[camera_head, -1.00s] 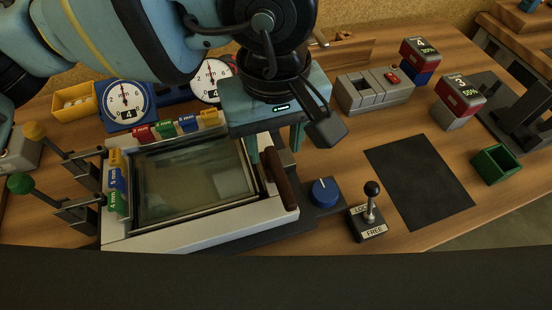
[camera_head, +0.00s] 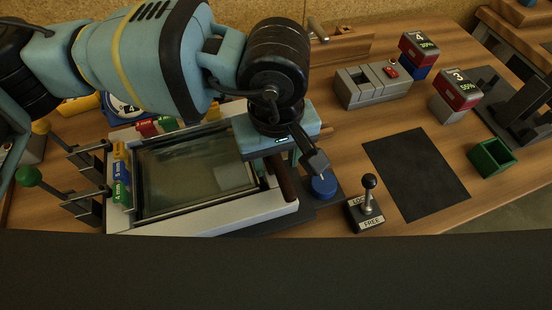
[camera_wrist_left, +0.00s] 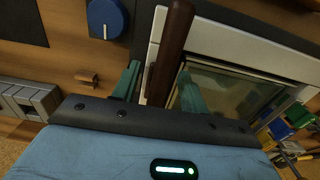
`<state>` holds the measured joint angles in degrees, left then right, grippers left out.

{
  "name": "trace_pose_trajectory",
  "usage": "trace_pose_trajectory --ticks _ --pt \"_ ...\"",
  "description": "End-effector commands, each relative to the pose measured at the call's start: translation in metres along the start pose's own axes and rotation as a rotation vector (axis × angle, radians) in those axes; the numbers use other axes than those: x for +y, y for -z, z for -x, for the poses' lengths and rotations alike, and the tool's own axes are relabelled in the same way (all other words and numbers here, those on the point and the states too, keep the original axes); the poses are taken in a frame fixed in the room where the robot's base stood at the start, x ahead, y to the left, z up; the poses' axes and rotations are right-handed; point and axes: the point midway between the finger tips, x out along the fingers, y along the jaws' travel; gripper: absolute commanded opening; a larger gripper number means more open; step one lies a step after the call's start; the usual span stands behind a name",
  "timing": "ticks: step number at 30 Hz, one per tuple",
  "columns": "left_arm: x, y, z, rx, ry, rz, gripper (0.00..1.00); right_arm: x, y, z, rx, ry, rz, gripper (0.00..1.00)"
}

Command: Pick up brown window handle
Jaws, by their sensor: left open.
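The brown window handle (camera_head: 284,179) is a dark bar on the right side of the white window frame (camera_head: 215,221). My left gripper (camera_head: 281,160) is above it and hides its upper part in the head view. In the left wrist view the handle (camera_wrist_left: 172,45) runs between the two green fingers of my left gripper (camera_wrist_left: 160,75), which are open with a finger on each side. A gap shows between the handle and the fingers; I cannot tell whether the tips reach its depth. My right gripper is not in view.
A blue knob (camera_head: 323,186) and a lock/free lever (camera_head: 368,205) stand close to the right of the handle. Levers with coloured balls, one green (camera_head: 28,176), stand left of the frame. A black mat (camera_head: 415,175) and green box (camera_head: 492,157) lie further right.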

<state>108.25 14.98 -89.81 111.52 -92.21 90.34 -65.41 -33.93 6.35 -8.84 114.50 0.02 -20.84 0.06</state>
Motion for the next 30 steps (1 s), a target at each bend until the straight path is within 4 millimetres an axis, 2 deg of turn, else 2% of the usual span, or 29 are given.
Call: trace_pose_trajectory --ticks 3,12,13,23,30 --pt "0.0 0.0 0.0 0.0 0.0 0.001 0.41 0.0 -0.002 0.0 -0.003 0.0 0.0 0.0" --pt "0.0 0.0 0.0 0.0 0.0 0.001 0.02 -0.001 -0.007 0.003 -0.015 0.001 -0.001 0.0" --pt "0.0 0.0 0.0 0.0 0.0 0.001 0.0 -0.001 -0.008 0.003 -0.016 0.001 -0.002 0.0" --pt "0.0 0.0 0.003 0.001 -0.001 0.001 0.0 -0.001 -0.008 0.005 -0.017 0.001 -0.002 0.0" --pt "0.0 0.0 0.026 0.004 -0.002 0.001 0.0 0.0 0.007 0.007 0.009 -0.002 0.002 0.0"
